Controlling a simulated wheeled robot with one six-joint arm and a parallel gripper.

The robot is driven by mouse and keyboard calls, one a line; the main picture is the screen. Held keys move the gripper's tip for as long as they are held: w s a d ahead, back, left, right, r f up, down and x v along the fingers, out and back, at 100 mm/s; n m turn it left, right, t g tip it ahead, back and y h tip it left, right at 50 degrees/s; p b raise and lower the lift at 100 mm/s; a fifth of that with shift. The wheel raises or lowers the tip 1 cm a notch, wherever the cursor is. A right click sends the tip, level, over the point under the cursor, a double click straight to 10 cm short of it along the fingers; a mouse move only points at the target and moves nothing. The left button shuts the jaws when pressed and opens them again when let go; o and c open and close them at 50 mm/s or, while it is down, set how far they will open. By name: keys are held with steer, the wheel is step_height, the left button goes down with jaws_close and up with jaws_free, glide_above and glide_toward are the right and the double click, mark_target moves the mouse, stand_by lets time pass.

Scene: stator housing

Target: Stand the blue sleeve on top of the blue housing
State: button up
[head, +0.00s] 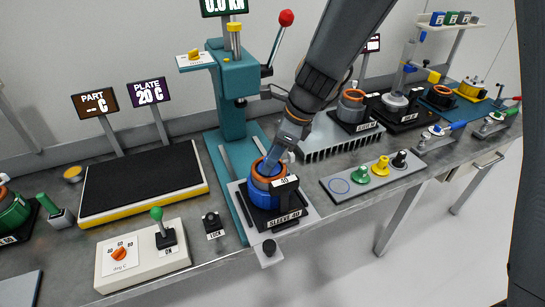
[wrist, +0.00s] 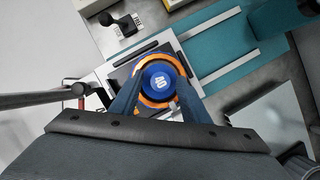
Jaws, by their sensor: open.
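The blue housing (head: 262,197) sits in a black holder labelled SLEEVE 40 on a pale plate in front of the teal press, with an orange ring at its top. In the wrist view, a round blue top marked 40, the blue sleeve (wrist: 158,83), shows inside the orange ring (wrist: 172,59). The sleeve appears upright on the housing; how it seats underneath is hidden. My gripper (head: 270,168) is low over the housing. In the wrist view my gripper (wrist: 155,92) is open, one finger on each side of the sleeve; contact cannot be told.
The teal press (head: 238,95) with a red-knobbed lever (head: 286,18) stands close behind. A peg board (head: 375,190) to the right holds green, yellow and black pieces and an empty blue-ringed spot. A control box (head: 140,258) and a black-topped plate (head: 143,180) lie left.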

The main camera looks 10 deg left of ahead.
steer(key=b+v, duration=0.2)
steer(key=v, duration=1)
steer(key=s+d+f+n+h, duration=0.1)
steer(key=s+d+f+n, duration=0.2)
steer(key=d+n, duration=0.3)
steer(key=s+d+f+n+t+h, duration=0.1)
steer(key=s+d+f+n+h, duration=0.1)
steer(key=d+n, duration=0.4)
steer(key=s+d+f+n+h, duration=0.1)
steer(key=s+d+f+n, duration=0.2)
steer(key=d+n, duration=0.4)
steer(key=d+f, duration=0.1)
steer(key=d, duration=0.3)
steer(key=shift+s+d+t, duration=0.15)
steer(key=shift+s+t, duration=0.15)
steer(key=shift+s, duration=0.1)
steer(key=shift+f, duration=0.15)
